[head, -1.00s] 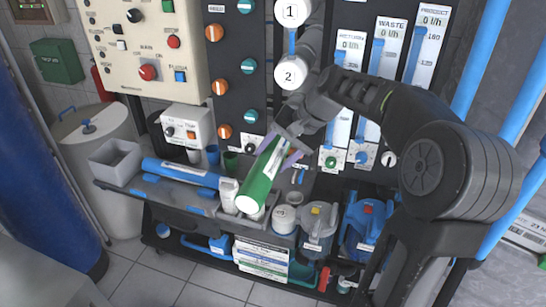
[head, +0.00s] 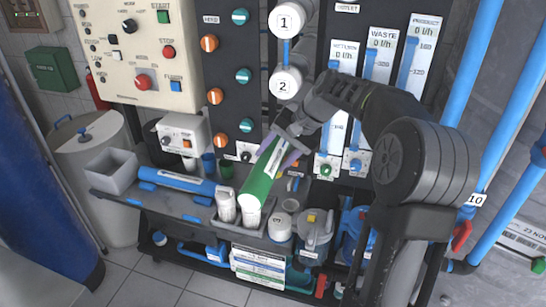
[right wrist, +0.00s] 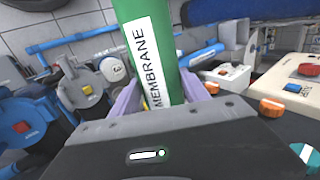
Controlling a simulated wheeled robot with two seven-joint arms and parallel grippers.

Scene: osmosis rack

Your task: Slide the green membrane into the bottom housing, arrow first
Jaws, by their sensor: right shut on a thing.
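The green membrane (head: 262,180) is a green cylinder with a white label and a pale end. My right gripper (head: 286,147) is shut on it and holds it tilted above the bench, pale end down and toward the left. In the right wrist view the membrane (right wrist: 178,45) stands between the purple fingers, and its label reads MEMBRANE. No arrow can be made out. My left gripper is not in view.
A white jar (head: 280,226) and a grey pump (head: 314,233) stand below the membrane. A control panel (head: 135,55) is behind left.

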